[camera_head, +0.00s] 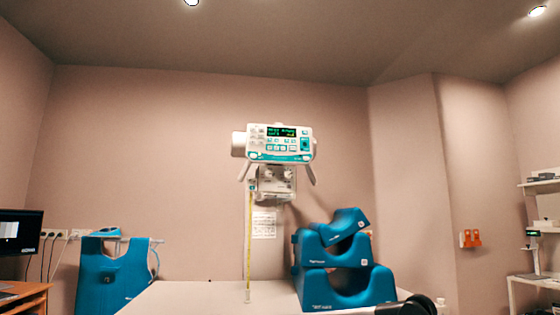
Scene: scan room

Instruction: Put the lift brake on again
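The white tube head with its control panel (279,143) hangs in the middle of the view, in front of the back wall. The panel has a dark display with green text, rows of small buttons and teal trim. My gripper does not show clearly in this view.
A yellow tape (249,240) hangs down toward the pale table top (190,298). Blue cushions (342,288) are stacked right of it. A blue apron-like piece (108,278) and a monitor (20,232) stand left. Shelves (540,187) are right. Space around the tube head looks clear.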

